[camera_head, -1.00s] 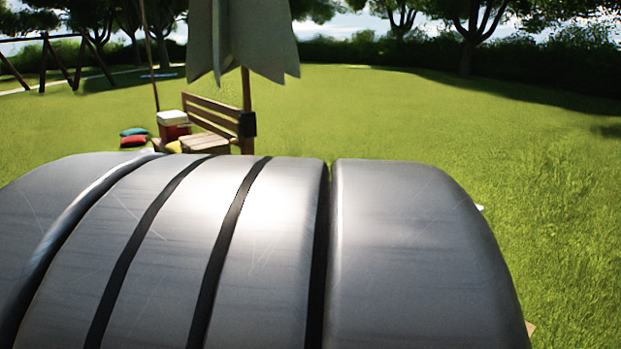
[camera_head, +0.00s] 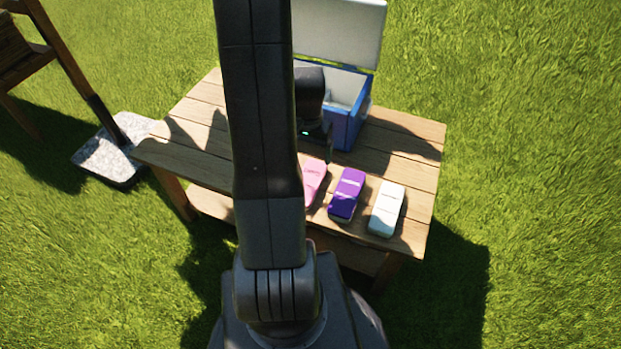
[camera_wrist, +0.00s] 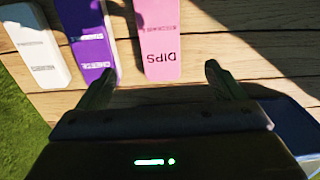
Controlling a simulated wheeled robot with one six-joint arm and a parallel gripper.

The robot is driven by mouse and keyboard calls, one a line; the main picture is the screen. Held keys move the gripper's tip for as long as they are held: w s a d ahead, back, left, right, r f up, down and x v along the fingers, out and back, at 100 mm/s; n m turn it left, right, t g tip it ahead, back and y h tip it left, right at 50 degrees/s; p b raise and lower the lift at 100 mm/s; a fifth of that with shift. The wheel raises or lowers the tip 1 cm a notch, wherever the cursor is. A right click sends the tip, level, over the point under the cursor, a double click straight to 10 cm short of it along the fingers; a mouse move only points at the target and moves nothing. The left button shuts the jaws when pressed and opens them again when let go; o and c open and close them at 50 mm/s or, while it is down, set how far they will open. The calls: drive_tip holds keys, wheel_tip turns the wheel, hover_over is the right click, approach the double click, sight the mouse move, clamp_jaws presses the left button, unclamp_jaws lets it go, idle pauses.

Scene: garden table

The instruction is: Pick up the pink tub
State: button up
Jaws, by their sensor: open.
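The pink tub (camera_head: 313,181) lies on the wooden table (camera_head: 410,130), partly hidden behind my arm in the head view. I cannot tell how high the fingers are above the table. In the head view my arm hides most of the gripper.
A purple tub (camera_head: 347,194) and a white tub (camera_head: 387,209) lie in a row to the right of the pink one. An open blue cooler (camera_head: 346,128) stands at the table's back. Grass surrounds the table; a stone slab (camera_head: 112,152) lies to the left.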

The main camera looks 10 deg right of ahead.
sight(309, 181)
wheel_tip(309, 181, down, 13)
drive_tip(key=b, duration=0.3)
drive_tip(key=shift+s+r, duration=0.1)
drive_tip(key=shift+r, duration=0.1)
drive_tip(key=c, duration=1.2)
drive_tip(key=shift+o, duration=0.2)
